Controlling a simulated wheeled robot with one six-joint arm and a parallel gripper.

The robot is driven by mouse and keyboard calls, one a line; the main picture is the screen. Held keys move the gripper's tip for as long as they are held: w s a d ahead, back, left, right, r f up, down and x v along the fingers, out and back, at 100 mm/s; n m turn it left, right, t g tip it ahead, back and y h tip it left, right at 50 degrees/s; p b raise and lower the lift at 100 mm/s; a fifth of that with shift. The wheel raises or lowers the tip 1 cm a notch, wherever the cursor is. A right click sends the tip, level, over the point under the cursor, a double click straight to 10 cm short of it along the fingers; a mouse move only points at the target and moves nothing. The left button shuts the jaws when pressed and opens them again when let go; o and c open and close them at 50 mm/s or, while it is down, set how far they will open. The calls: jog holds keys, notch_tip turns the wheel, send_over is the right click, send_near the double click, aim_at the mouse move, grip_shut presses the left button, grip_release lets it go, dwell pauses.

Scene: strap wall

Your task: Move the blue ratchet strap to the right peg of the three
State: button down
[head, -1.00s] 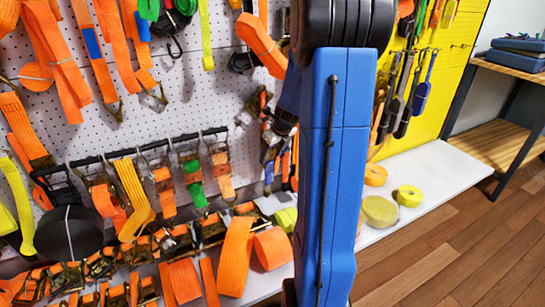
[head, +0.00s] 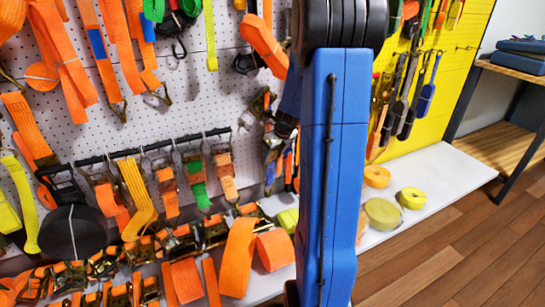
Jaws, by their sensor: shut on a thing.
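My blue arm link (head: 336,180) stands upright across the middle of the head view and covers part of the wall. I cannot make out my gripper; its jaws do not show beside the link. A small blue piece (head: 270,174) shows low on the wall just left of my arm, among dark buckles and orange webbing. I cannot tell whether it is the blue ratchet strap. A black rail (head: 110,155) on the white pegboard carries several hanging ratchets with orange, yellow and green webbing. I cannot pick out the three pegs.
Orange straps (head: 62,60) hang over the upper pegboard (head: 185,90). Orange rolls (head: 238,258) and many ratchets crowd the lower shelf. Yellow rolls (head: 412,198) lie on the white shelf (head: 455,165) at right. A wooden bench (head: 510,135) stands far right; the floor (head: 450,245) before it is clear.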

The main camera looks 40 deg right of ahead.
dwell(0.3)
jog(key=c, duration=0.6)
grip_release()
jog(key=shift+o, duration=0.2)
jog(key=v, duration=1.2)
jog(key=shift+s, duration=0.1)
